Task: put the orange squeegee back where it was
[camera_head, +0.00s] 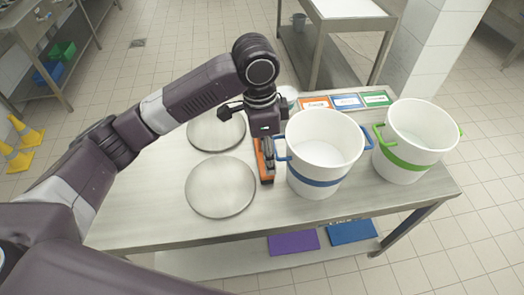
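The orange squeegee (262,168) is a narrow orange piece at the middle of the table, between the round metal lids and the blue-banded bucket. My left gripper (269,160) points down right over it, and its dark fingers overlap the squeegee in the picture. The gripper and fingers hide much of the squeegee, so I cannot tell whether they grip it or whether it touches the table. My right gripper is not in view.
A white bucket with a blue band (318,183) stands close right of the gripper; a green-banded one (410,165) stands beyond. Two round lids (220,187) lie left. Orange (315,103), blue (347,101) and green (377,98) labelled cards lie behind. The table's (150,215) front left is clear.

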